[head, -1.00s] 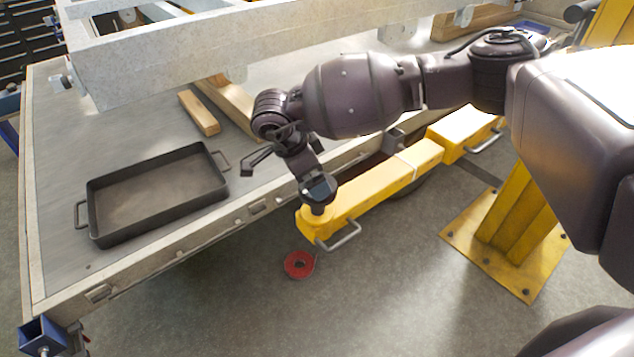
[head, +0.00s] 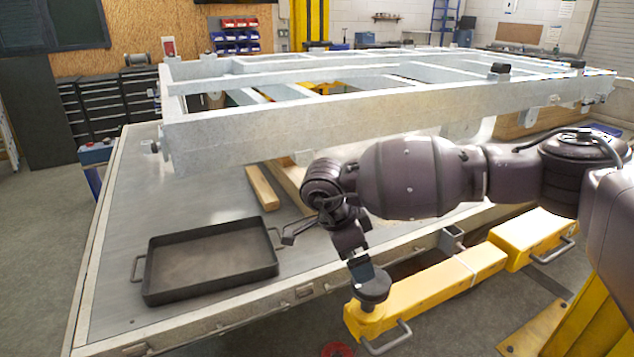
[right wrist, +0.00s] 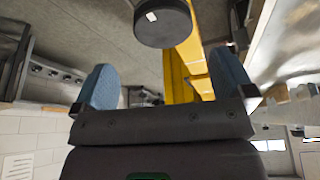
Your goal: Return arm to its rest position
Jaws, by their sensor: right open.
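My right arm reaches in from the right in the head view. Its gripper (head: 362,268) points down at the end of a yellow beam (head: 430,298), close to a dark round cap (head: 372,288) on it; whether they touch I cannot tell. In the right wrist view the gripper (right wrist: 165,75) has its two blue-grey fingers apart with nothing between them. The dark round cap (right wrist: 162,24) shows beyond the fingertips, with the yellow beam (right wrist: 182,75) behind. My left gripper is not in view.
A grey metal trailer frame (head: 330,128) lies over a metal-topped table (head: 215,205). A black two-handled tray (head: 150,272) and a wooden block (head: 262,187) are on the table, left of my arm. A red round object (head: 337,349) lies on the floor.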

